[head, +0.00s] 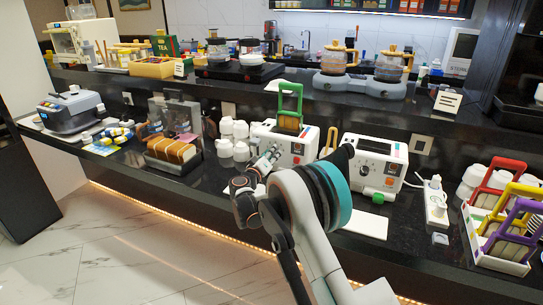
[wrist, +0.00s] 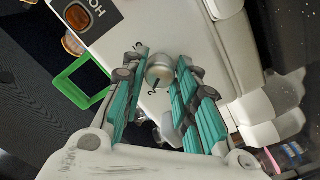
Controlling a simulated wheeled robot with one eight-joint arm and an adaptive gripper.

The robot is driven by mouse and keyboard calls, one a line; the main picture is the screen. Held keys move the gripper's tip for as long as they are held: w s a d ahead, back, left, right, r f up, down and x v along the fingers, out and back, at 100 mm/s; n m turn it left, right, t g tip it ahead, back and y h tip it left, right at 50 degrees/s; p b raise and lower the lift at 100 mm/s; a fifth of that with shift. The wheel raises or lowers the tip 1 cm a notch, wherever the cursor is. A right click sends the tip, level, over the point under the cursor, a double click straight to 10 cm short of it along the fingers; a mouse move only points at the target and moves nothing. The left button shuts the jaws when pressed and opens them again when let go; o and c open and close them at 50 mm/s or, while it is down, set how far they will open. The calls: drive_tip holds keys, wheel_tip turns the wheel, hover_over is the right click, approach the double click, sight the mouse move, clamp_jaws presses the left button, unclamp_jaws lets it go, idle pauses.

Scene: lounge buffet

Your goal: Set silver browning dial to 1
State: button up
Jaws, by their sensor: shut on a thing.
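The silver browning dial (wrist: 160,70) is a round knob on the front of a white toaster (wrist: 195,35). Small dark figures are printed around it; I cannot read its setting surely. In the head view my gripper (head: 271,156) is at the toaster's front and hides the dial.
A second white toaster (head: 370,172) stands to the right, behind my arm. White cups (head: 233,138) stand left of the first toaster, with a bread holder (head: 173,150) beyond. A rack with coloured handles (head: 500,244) is at far right. The floor before the counter is clear.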

drive_tip(key=shift+n+p, duration=0.3)
drive_tip(key=shift+n, duration=4.4)
drive_tip(key=o, duration=1.1)
drive_tip(key=shift+a, duration=0.1)
drive_tip(key=shift+s, duration=0.1)
